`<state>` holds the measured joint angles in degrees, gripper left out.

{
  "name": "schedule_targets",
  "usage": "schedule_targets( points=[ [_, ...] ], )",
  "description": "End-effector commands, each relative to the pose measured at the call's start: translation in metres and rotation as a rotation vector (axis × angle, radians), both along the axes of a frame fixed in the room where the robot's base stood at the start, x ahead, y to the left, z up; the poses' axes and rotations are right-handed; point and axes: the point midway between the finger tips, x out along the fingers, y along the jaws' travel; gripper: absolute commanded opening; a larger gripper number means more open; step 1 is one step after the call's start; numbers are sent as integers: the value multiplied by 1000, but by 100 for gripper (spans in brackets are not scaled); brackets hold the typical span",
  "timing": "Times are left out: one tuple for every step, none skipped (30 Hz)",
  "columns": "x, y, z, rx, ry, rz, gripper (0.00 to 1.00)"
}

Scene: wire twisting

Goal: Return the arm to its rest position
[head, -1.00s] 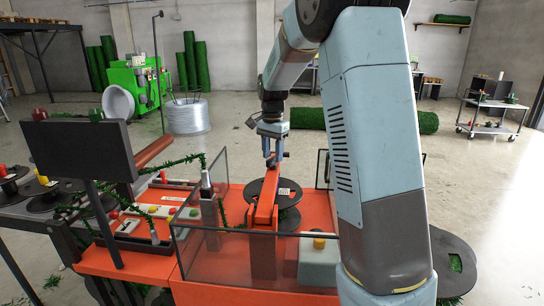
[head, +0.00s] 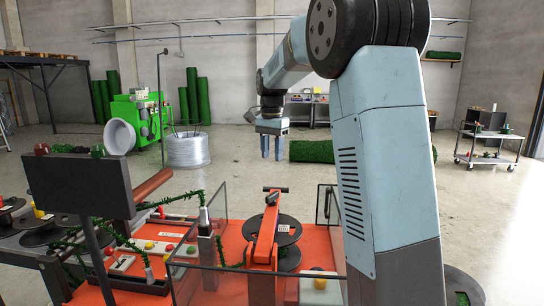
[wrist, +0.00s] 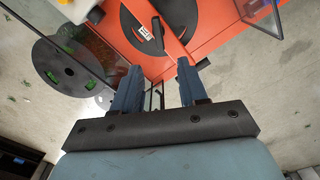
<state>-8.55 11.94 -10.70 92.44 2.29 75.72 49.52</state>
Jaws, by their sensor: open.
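My gripper (head: 272,147) hangs in the air in the head view, fingers pointing down, above and beyond the orange machine (head: 325,240). Its two fingers are apart with nothing between them. In the wrist view my gripper (wrist: 158,82) also shows open and empty. The orange lever arm (head: 266,228) with a dark handle lies over the black disc (head: 288,233) below, and my fingers are clear of both. My upper arm fills the right of the head view.
Clear panels (head: 222,282) and a dark screen (head: 78,184) surround the machine. A green machine (head: 137,118), a wire coil (head: 188,150) and a green roll (head: 312,151) stand behind. A cart (head: 488,147) is at far right. A black reel (wrist: 65,75) lies low beside the machine.

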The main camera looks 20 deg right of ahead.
Motion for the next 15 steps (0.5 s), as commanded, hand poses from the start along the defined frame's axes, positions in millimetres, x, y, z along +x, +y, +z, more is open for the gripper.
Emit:
schedule_targets(
  points=[
    [0,0,0,0,0,0,43],
    [0,0,0,0,0,0,43],
    [0,0,0,0,0,0,43],
    [0,0,0,0,0,0,43],
    [-1,0,0,1,-1,1,43],
    [-2,0,1,1,-3,4,43],
    [-4,-1,2,2,-6,8,43],
    [-7,-1,3,3,-9,14,43],
    [-12,-1,6,5,-16,26,43],
    [-17,-2,8,6,-23,37,43],
    [-23,-2,10,8,-30,50,43],
    [-32,-3,14,11,-43,72,43],
    [-39,-3,16,13,-54,89,43],
    [-47,-4,19,14,-62,107,43],
    [-58,-4,22,16,-78,133,43]
  ],
)
